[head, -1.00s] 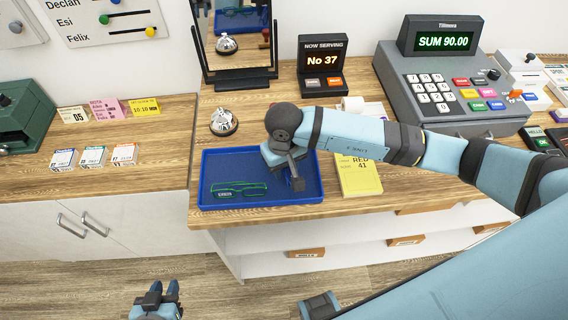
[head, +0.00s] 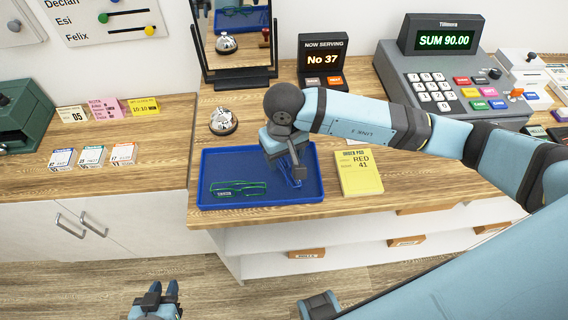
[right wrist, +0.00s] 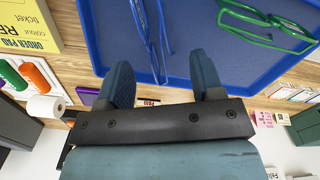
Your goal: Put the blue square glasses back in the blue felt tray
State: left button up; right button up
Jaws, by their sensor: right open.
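The blue felt tray (head: 215,165) lies on the wooden counter; its blue floor also shows in the right wrist view (right wrist: 205,35). The blue glasses (right wrist: 152,42) are in the tray's right half, just beyond my right fingertips. In the head view the blue glasses (head: 291,181) are partly hidden by my right gripper (head: 297,172). My left gripper (head: 164,288) is open and empty, low over the floor, away from the counter.
Green glasses (head: 238,187) lie in the tray's left half. A yellow order pad (head: 358,173) stands close to the tray's right. A bell (head: 223,121) and a mirror (head: 236,85) are behind it. The till (head: 445,85) is at the back right.

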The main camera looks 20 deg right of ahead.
aim_at(284, 165)
pick_arm(q)
jog(key=shift+f+b, duration=0.55)
jog(key=shift+f, duration=0.35)
pick_arm(e)
notch_tip(284, 165, up, 8)
pick_arm(q)
jog(key=shift+r, duration=0.15)
pick_arm(e)
jog(key=shift+f, duration=0.1)
